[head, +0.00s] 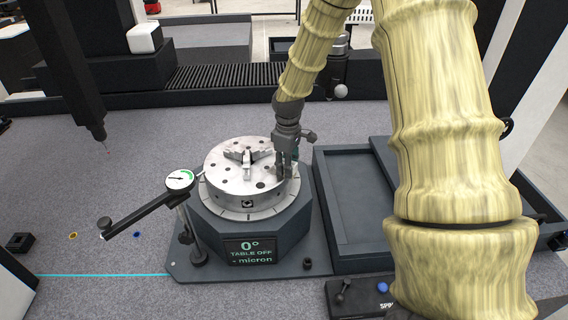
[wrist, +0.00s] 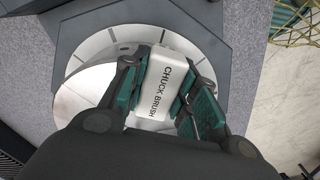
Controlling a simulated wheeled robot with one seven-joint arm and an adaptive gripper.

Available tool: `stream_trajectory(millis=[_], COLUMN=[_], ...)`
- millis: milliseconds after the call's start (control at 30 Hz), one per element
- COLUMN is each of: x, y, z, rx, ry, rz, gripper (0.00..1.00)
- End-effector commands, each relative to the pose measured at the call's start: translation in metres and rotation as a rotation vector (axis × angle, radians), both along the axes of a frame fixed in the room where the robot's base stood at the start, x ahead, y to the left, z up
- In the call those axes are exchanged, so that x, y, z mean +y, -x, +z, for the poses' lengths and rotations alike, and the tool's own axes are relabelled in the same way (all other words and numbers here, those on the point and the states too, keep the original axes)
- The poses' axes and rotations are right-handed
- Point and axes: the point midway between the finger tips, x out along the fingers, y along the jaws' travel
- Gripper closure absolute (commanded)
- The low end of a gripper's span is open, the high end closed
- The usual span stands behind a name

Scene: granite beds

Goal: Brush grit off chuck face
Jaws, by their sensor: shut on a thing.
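The chuck (head: 241,164) is a round silver disc with raised jaws and dark holes on its face. It sits on an octagonal dark base reading "0° TABLE OFF micron". My gripper (head: 285,165) points down at the chuck's right side. In the wrist view my gripper (wrist: 160,105) is shut on a white block, the chuck brush (wrist: 160,82), labelled "CHUCK BRUSH". The brush's bristles are hidden, and I cannot tell whether they touch the chuck. The chuck also shows under the brush in the wrist view (wrist: 82,100). I cannot make out grit on the chuck face.
A dial gauge (head: 180,180) on a stand with a long arm stands close to the chuck's left. A dark tray (head: 352,200) lies right of the base. A dark vertical probe column (head: 75,70) hangs at left. The granite surface (head: 120,175) between is mostly clear.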

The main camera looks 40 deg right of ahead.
Motion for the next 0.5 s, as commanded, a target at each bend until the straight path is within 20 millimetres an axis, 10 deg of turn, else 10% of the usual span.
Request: stream_trajectory(millis=[500], x=[0.003], y=[-0.006], z=[0.000], rx=[-0.001], ry=[0.000], rz=[-0.001], gripper=[1.00])
